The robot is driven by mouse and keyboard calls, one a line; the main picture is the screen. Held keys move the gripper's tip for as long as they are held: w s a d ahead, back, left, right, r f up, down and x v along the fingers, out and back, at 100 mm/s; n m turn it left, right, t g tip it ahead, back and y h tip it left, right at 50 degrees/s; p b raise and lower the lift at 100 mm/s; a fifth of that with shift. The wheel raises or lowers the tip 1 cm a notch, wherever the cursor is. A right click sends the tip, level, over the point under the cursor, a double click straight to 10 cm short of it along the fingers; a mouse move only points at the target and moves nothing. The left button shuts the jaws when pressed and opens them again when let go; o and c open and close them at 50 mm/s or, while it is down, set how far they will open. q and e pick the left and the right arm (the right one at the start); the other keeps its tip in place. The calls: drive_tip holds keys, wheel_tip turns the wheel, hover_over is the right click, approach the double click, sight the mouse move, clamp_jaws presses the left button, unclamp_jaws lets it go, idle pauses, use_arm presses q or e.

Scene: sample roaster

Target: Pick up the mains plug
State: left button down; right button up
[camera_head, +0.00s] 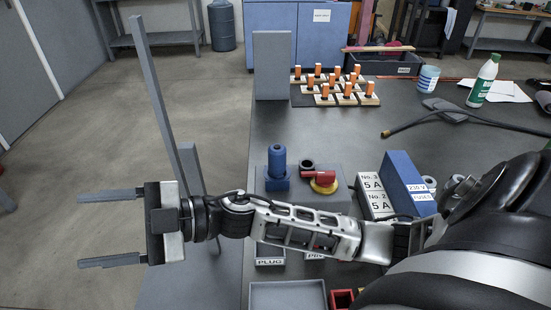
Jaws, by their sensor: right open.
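A blue round-bodied piece that looks like the mains plug (277,160) stands upright in a blue square base at the left end of a grey box (340,199). A red switch handle (318,177) on a yellow disc sits just right of it. My right gripper (82,230) is at the far left, beyond the bench's left edge over the floor. Its two fingers are wide apart and point left, with nothing between them. My right arm crosses in front of the grey box and hides part of it. My left gripper is not in view.
A label reading PLUG (270,262) and an empty grey tray (287,296) are below my arm. Fuse boxes (376,194) stand to the right. A grey upright panel (272,65) and orange-topped pieces are behind. The middle of the bench (330,130) is clear.

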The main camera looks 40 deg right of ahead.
wheel_tip(320, 180, down, 2)
drive_tip(key=d+f+n+g+h, duration=0.1)
drive_tip(key=n+g+h, duration=0.3)
drive_tip(key=n+g, duration=0.35)
drive_tip(key=m+h+b, duration=0.2)
drive_tip(key=m+h, duration=0.6)
drive_tip(key=h, duration=1)
approach(279, 148)
drive_tip(key=shift+t, duration=0.45)
drive_tip(key=f, duration=0.3)
drive_tip(key=d+f, duration=0.1)
drive_tip(key=f, duration=0.5)
drive_tip(key=shift+s+d+f+b, duration=0.1)
drive_tip(key=shift+s+d+b, duration=0.1)
drive_tip(key=shift+d+b, duration=0.1)
drive_tip(key=shift+w+f, duration=0.1)
drive_tip(key=shift+f, duration=1.2)
drive_tip(key=shift+w+f, duration=0.15)
drive_tip(key=shift+f, duration=1.2)
drive_tip(key=c, duration=1.2)
